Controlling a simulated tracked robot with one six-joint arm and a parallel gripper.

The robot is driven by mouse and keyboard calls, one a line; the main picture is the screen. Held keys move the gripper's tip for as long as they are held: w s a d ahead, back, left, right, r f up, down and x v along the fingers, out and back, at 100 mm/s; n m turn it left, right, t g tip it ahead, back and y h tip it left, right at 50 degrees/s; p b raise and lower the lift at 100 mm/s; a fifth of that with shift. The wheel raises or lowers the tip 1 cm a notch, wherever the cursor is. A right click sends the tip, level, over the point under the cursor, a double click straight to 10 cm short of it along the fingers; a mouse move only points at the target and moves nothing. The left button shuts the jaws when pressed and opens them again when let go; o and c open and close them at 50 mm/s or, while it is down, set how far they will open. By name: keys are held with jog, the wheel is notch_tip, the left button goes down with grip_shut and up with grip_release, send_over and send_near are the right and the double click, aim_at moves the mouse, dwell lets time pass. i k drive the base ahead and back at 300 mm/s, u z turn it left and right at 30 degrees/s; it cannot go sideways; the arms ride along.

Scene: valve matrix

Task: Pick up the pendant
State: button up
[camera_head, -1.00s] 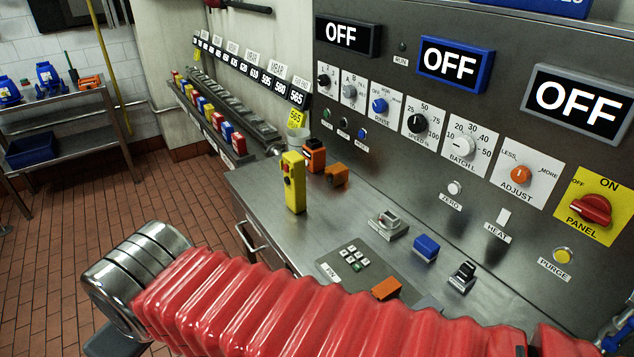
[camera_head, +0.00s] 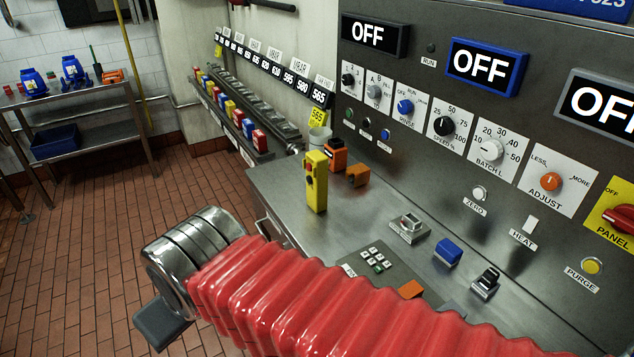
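The pendant, taken to be the yellow upright box with red and dark buttons (camera_head: 316,182), stands on the steel counter (camera_head: 290,190) near its left front corner. My arm, in a red ribbed sleeve with a metal wrist, crosses the bottom of the view. My gripper (camera_head: 160,323) shows only as a dark grey piece below the metal wrist, at the lower left, over the floor. It is apart from the pendant, to its left and nearer to me. Its fingertips cannot be made out, so I cannot tell whether it is open.
Behind the pendant stand a small orange-and-black device (camera_head: 335,153) and an orange block (camera_head: 358,175). A keypad (camera_head: 378,260), switches and a blue block (camera_head: 447,252) lie to the right. The control panel (camera_head: 440,170) rises behind. Tiled floor (camera_head: 90,235) is open at left.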

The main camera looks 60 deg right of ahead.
aim_at(317, 192)
jog(key=u, duration=0.05)
jog(key=i, duration=1)
jog(key=z, duration=0.05)
